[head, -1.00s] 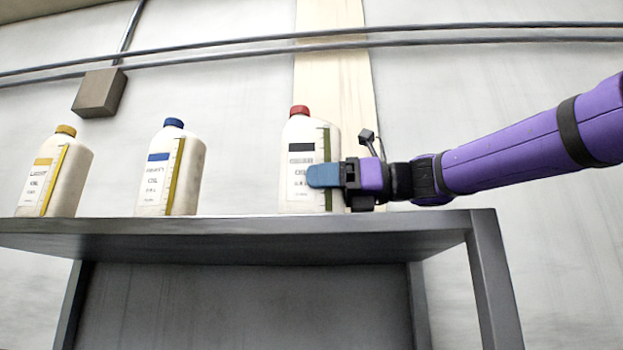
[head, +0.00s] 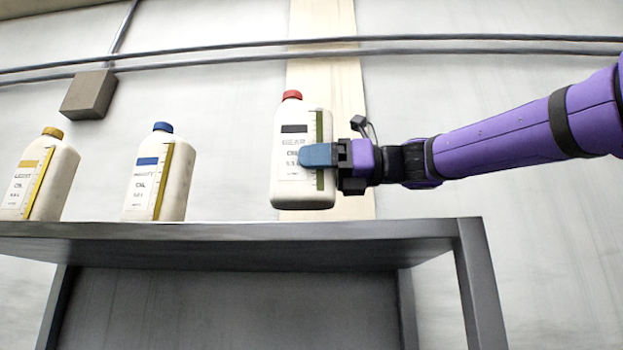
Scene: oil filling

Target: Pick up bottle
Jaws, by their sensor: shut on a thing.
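The red-capped white oil bottle (head: 287,185) has a black band on its label and is in the middle of the head view. My gripper (head: 322,156) is shut on it from the right, with a blue finger across its front. The far finger is hidden behind the bottle. The bottle is nearly upright, and its base shows above the table top edge, apart from it. A blue-capped bottle (head: 160,178) and a yellow-capped bottle (head: 45,180) stand on the table to the left.
The dark grey table (head: 220,230) runs below the bottles, with a leg at the right. A brown box (head: 88,94) and metal pipes are on the wall behind. The table top is clear between the blue-capped bottle and the held bottle.

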